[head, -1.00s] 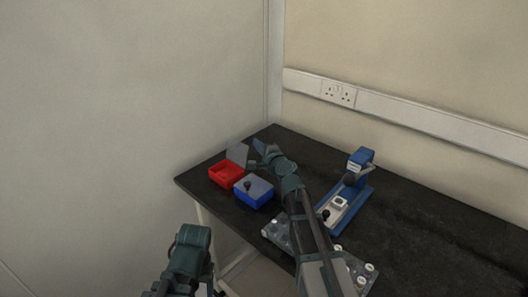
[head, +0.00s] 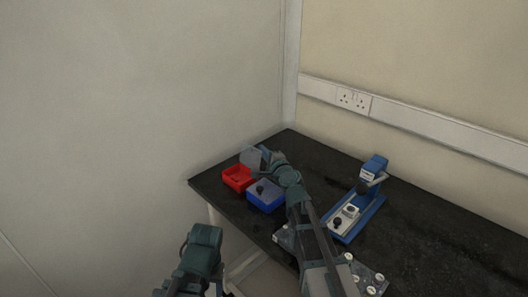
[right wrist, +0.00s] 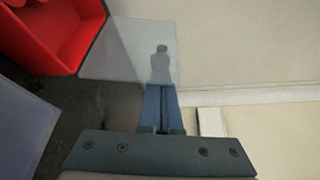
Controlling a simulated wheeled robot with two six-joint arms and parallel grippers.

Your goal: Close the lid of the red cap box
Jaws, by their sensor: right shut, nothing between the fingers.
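The red box (head: 238,179) stands open near the table's far left corner. Its see-through grey lid (head: 249,157) stands raised at the back. The right wrist view shows part of the red box (right wrist: 50,35) at upper left and the lid (right wrist: 120,50) beside it. My right gripper (head: 265,154) is shut and empty, right at the lid's right edge. In the right wrist view its blue fingers (right wrist: 161,100) reach the lid's lower right corner; I cannot tell whether they touch. A grey knob-like shape shows there. My left arm is at lower left; its fingers are out of sight.
A blue box (head: 265,198) with a closed grey lid and dark knob stands right beside the red box, under my right arm. A blue device (head: 359,208) stands farther right. A clear rack with white-topped items (head: 368,282) lies at the front. The black table (head: 440,230) is bare at right.

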